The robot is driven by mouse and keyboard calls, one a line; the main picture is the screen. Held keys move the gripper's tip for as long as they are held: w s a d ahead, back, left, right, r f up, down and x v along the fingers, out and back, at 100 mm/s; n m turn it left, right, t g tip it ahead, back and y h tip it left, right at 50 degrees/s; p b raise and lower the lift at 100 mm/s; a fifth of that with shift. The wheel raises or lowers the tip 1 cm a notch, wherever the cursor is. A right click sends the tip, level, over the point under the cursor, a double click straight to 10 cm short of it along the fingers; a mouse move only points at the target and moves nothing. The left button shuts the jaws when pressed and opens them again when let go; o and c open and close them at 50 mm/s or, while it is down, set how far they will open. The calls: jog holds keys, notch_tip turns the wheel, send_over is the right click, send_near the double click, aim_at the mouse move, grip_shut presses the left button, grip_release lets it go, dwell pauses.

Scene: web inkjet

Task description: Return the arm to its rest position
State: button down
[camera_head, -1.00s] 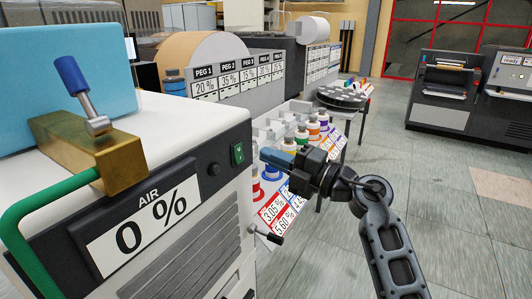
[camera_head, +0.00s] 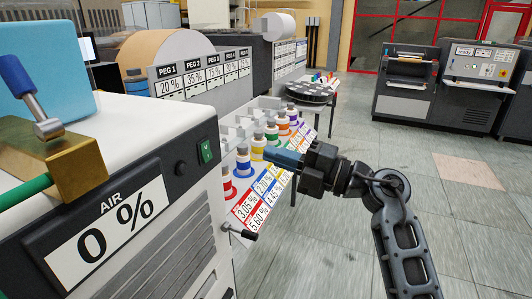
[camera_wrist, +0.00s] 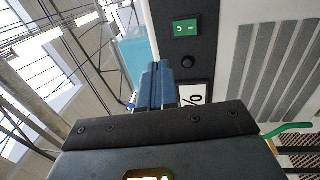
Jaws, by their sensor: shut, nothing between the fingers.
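My gripper (camera_head: 284,158) shows in the head view right of the white machine, in front of the row of colour-banded bottles. Its blue fingers are shut with nothing between them. My dark arm runs from the gripper down to the lower right. In the wrist view the shut blue fingers (camera_wrist: 155,84) point toward the machine's dark front panel, where a green switch (camera_wrist: 186,28) and a black knob (camera_wrist: 187,61) show. No contact with the machine is visible.
The white machine (camera_head: 190,245) with its "AIR 0 %" label (camera_head: 112,222) fills the left. A black lever (camera_head: 240,231) sticks out from its side. Bottles (camera_head: 258,147) stand on a rack behind my gripper. Open tiled floor (camera_head: 468,215) lies to the right; dark machines (camera_head: 404,85) stand beyond.

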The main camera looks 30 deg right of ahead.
jog(key=s+a+f+m+t+h, duration=0.1)
jog(key=s+a+f+m+t, duration=0.2)
jog(key=s, duration=0.5)
jog(key=s+a+f+m+t, duration=0.25)
jog(key=s+a+m, duration=0.25)
jog(key=s, duration=0.3)
jog(key=s+d+f+m+g+h, duration=0.1)
jog(key=s+f+m+g+h, duration=0.2)
jog(key=s+m, duration=0.5)
jog(key=s+d+f+m+g+h, duration=0.1)
jog(key=s+f+m+g+h, duration=0.2)
jog(key=s, duration=1.5)
notch_tip(320, 180, down, 3)
jog(key=m+h, duration=0.4)
jog(key=m, duration=0.2)
jog(key=shift+s+r+h, duration=0.2)
jog(key=shift+h, duration=0.1)
